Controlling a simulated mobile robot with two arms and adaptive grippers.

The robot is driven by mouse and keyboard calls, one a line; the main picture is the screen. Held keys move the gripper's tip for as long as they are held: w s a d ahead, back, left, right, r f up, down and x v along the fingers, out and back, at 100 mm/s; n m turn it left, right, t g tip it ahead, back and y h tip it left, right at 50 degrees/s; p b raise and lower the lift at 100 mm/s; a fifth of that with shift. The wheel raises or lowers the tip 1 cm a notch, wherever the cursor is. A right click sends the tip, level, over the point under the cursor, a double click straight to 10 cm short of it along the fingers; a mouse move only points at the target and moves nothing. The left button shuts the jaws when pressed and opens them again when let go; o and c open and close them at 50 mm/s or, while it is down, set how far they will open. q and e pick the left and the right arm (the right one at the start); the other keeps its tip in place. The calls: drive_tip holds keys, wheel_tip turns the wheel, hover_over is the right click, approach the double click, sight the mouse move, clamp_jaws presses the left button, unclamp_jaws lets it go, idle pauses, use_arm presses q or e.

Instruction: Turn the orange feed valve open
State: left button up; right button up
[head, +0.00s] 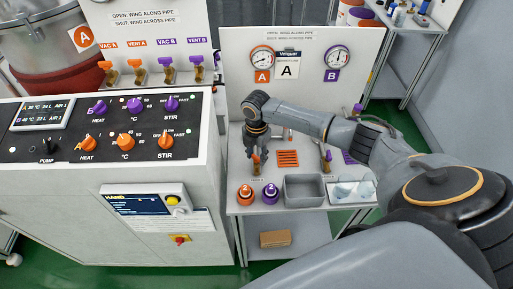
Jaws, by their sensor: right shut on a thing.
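The orange feed valve (256,160) stands at the left of the white bench, below the gauge marked A. Only a small part of its orange wing shows under my right gripper (255,150). My right gripper points down from above and is shut on the valve. The fingers hide most of the wing, so I cannot tell if it lies along or across the pipe. My left gripper is not in view.
A purple-handled valve (328,158) stands farther right. An orange jar (245,194), a purple jar (270,193) and a grey bin (304,177) sit at the bench front. The control console (222,128) stands close at the left.

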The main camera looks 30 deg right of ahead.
sight(257, 156)
drive_tip(key=m+p, duration=0.3)
drive_tip(key=m, duration=0.2)
drive_tip(key=shift+r+m+p, duration=0.15)
drive_tip(key=shift+m+p, duration=1.35)
drive_tip(key=shift+m, duration=1)
drive_tip(key=o, duration=1.2)
drive_tip(key=shift+c, duration=0.2)
drive_tip(key=shift+r, duration=0.15)
wheel_tip(257, 156, up, 11)
drive_tip(key=shift+r, duration=0.2)
